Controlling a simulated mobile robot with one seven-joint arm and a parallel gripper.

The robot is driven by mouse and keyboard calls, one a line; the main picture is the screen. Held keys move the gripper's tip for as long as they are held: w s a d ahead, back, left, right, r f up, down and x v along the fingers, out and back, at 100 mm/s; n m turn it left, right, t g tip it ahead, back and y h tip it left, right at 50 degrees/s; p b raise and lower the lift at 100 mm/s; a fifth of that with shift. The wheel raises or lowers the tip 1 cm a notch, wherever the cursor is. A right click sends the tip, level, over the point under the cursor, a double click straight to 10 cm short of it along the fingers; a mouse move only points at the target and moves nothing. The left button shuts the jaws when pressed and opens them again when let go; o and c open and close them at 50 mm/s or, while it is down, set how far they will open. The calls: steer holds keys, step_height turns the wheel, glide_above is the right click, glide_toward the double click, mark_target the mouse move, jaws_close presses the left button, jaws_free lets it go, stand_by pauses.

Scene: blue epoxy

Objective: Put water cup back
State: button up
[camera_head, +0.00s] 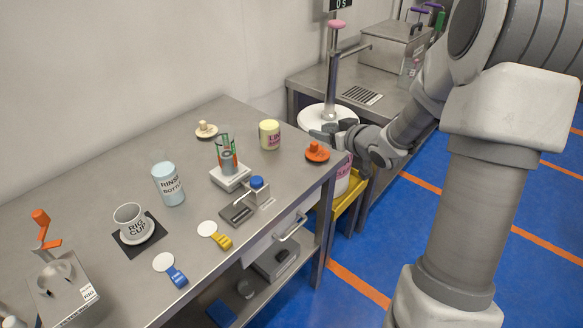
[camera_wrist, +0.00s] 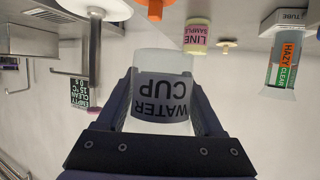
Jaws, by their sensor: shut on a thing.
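The water cup (camera_wrist: 165,62) is a clear cup with a dark band lettered WATER CUP, and it appears upside down in the wrist view. My gripper (camera_wrist: 165,110) is shut on it, with one dark finger on each side of the band. In the head view my gripper (camera_head: 334,131) is beyond the right end of the steel bench, near the white round top (camera_head: 318,116) of a stand. I cannot make out the cup in the head view.
The steel bench (camera_head: 105,185) carries an orange knobbed piece (camera_head: 317,152) near my gripper, a yellow jar (camera_head: 269,134), a tube rack (camera_head: 230,177), a rinse bottle (camera_head: 168,184) and a rig cup (camera_head: 133,224) on a black mat. A yellow crate (camera_head: 347,202) stands below my gripper.

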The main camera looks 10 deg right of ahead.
steer(key=b, duration=0.3)
glide_above(287, 167)
step_height(287, 167, down, 6)
steer(key=shift+f, duration=0.2)
steer(key=shift+f+b, duration=0.3)
steer(key=shift+f, duration=1.65)
steer(key=shift+f+b, duration=0.3)
steer(key=o, duration=1.5)
steer(key=shift+r, duration=0.1)
steer(key=shift+c, duration=0.2)
steer(key=shift+r, duration=0.1)
steer(key=shift+r+p, duration=0.2)
steer(key=shift+p, duration=0.25)
steer(key=p+v, duration=0.1)
steer(key=v, duration=1.1)
steer(key=shift+f, duration=0.15)
